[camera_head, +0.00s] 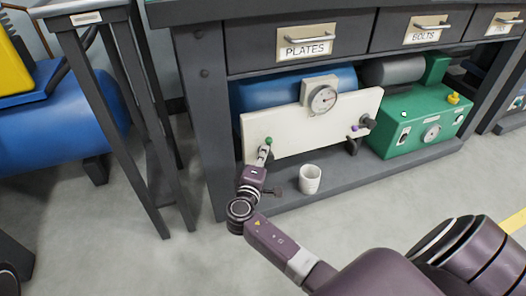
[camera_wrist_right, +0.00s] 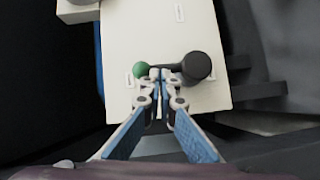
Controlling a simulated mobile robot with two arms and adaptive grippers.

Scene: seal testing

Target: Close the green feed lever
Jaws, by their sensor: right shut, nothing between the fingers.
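The green feed lever's round green knob (camera_head: 268,141) shows at the lower left of the white panel (camera_head: 300,125). In the right wrist view the green knob (camera_wrist_right: 140,69) sits left of a round black hub (camera_wrist_right: 196,66), with a dark lever arm between them. My right gripper (camera_head: 264,152) reaches up to the panel just below the knob. In the wrist view its fingertips (camera_wrist_right: 160,74) are together at the lever arm, between knob and hub, with nothing held. They partly hide the arm; contact is unclear. My left gripper is not in view.
A gauge (camera_head: 322,99) tops the panel. A purple-tipped lever (camera_head: 355,128) is at its right end. A white cup (camera_head: 310,179) stands on the low shelf (camera_head: 375,172), right of my gripper. A green box (camera_head: 420,118) is further right. A bench leg (camera_head: 203,130) stands left.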

